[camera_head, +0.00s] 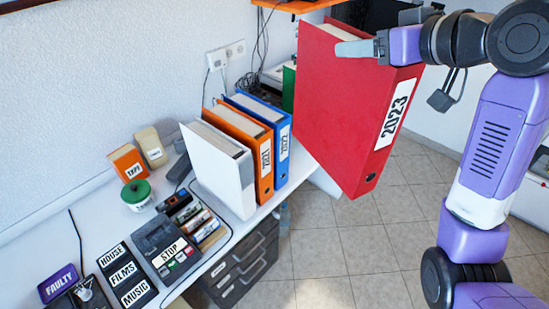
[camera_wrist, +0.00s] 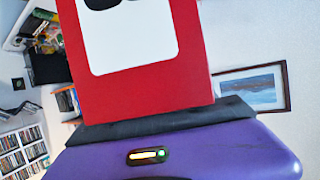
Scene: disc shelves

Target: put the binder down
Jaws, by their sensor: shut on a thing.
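A red binder (camera_head: 345,115) with a white "2023" label on its spine hangs in the air at the right end of the desk, above the tiled floor. My gripper (camera_head: 368,47) is shut on the red binder near its top edge. The wrist view shows the red binder (camera_wrist: 195,70) close up with part of its white label. White, orange and blue binders stand upright in a row on the desk: the white binder (camera_head: 222,170), the orange binder (camera_head: 263,150) marked "2021" and the blue binder (camera_head: 282,150) marked "2022". The held binder is apart from this row.
The white desk (camera_head: 203,262) also holds a "STOP" device (camera_head: 165,250), label boxes and a green-lidded jar (camera_head: 136,194). Dark drawers (camera_head: 245,268) stand below its front edge. The desk just right of the blue binder is partly hidden by the red binder.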

